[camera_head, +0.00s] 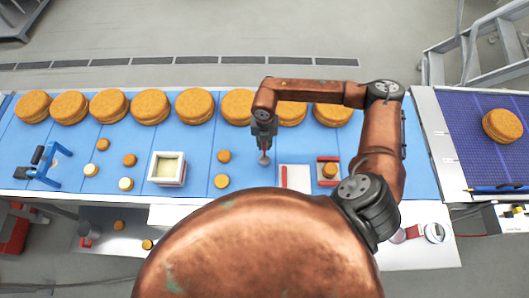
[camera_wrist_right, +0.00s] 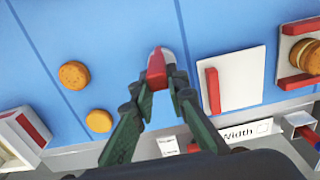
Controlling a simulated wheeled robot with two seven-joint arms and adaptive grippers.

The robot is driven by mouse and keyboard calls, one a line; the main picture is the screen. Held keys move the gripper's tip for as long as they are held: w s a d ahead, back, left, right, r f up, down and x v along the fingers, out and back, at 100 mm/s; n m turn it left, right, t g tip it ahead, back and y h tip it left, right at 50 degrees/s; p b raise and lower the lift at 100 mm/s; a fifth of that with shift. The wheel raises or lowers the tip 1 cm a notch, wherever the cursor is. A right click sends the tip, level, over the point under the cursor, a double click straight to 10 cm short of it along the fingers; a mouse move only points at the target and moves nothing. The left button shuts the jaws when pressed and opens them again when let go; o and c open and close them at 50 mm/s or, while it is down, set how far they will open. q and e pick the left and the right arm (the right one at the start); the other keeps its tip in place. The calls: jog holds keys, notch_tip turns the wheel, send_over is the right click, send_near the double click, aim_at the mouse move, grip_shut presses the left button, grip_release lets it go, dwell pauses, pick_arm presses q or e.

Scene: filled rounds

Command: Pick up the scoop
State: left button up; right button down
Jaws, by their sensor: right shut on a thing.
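The scoop (camera_head: 264,160) hangs under my right gripper (camera_head: 263,138) over the blue table in the head view; its grey end shows below the fingers. In the right wrist view the red part of the scoop (camera_wrist_right: 156,66) sits between the fingertips of my right gripper (camera_wrist_right: 160,84), with a pale rounded end beyond it. The fingers are closed on it. I cannot tell whether its lower end touches the table. My left gripper is not in view.
A white box (camera_head: 154,169) with pale filling stands to the left, among several small round cakes. A white plate with a red bar (camera_head: 284,177) and a red holder with a filled round (camera_head: 330,159) lie to the right. Large rounds line the back.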

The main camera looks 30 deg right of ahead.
jog(key=shift+r, duration=0.15)
jog(key=shift+r, duration=0.3)
notch_tip(320, 180, up, 2)
jog(key=shift+w+r+b, duration=0.1)
jog(key=shift+b, duration=0.3)
jog(key=s+a+r+b, duration=0.4)
jog(key=s+a+r, duration=0.3)
jog(key=a+r, duration=0.3)
jog(key=shift+s+a+b, duration=0.35)
jog(key=shift+a, duration=0.55)
